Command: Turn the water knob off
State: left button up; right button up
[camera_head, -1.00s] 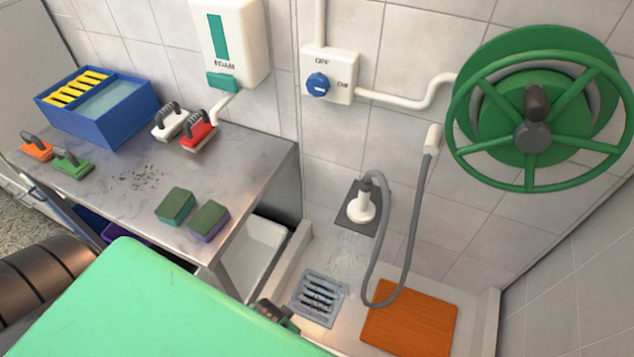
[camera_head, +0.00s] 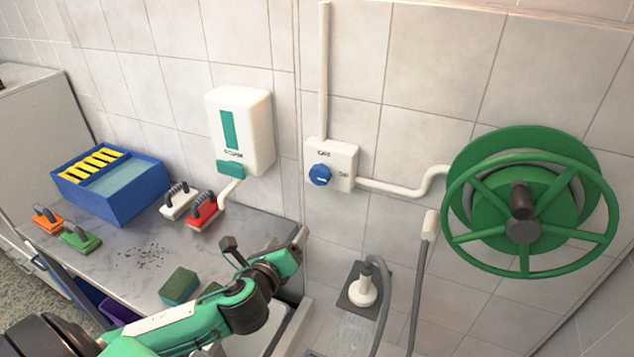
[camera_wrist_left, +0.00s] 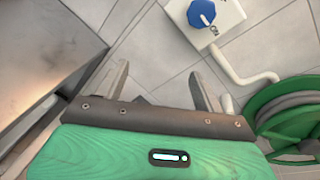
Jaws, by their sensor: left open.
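The blue water knob (camera_head: 319,174) sits on a white wall box (camera_head: 346,160) with small labels above and to its right. In the left wrist view the knob (camera_wrist_left: 201,13) shows at the top, its white mark toward the label that looks like ON. My left gripper (camera_head: 266,243) is open and empty, below and left of the knob and apart from it. Its two fingers (camera_wrist_left: 158,88) also show in the left wrist view. The white shower head (camera_head: 364,291) hangs on the wall at lower right, with faint water spray below it. My right gripper is out of view.
A green hose reel (camera_head: 478,226) is on the wall to the right. A white pipe (camera_head: 390,188) joins the box to it. A soap dispenser (camera_head: 255,110) hangs left of the box. The counter (camera_head: 110,272) holds brushes, sponges and a blue bin (camera_head: 135,200).

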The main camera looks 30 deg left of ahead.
aim_at(318, 179)
pick_arm(q)
jog(key=w+r+m+t+p, duration=0.1)
jog(key=w+m, duration=0.1)
jog(key=w, duration=0.3)
jog(key=w+r+m+h+p, duration=0.1)
jog(key=w+r+m+p, duration=0.1)
jog(key=w, duration=0.3)
jog(key=w+a+r+m+t+h+p, duration=0.1)
jog(key=w+r+m, duration=0.1)
jog(key=w+m, duration=0.2)
jog(key=shift+w+r+t+p, duration=0.15)
jog(key=shift+w+t+p, duration=0.15)
jog(key=shift+w, duration=1.05)
jog(key=c, duration=1)
jog(key=shift+o, duration=0.2)
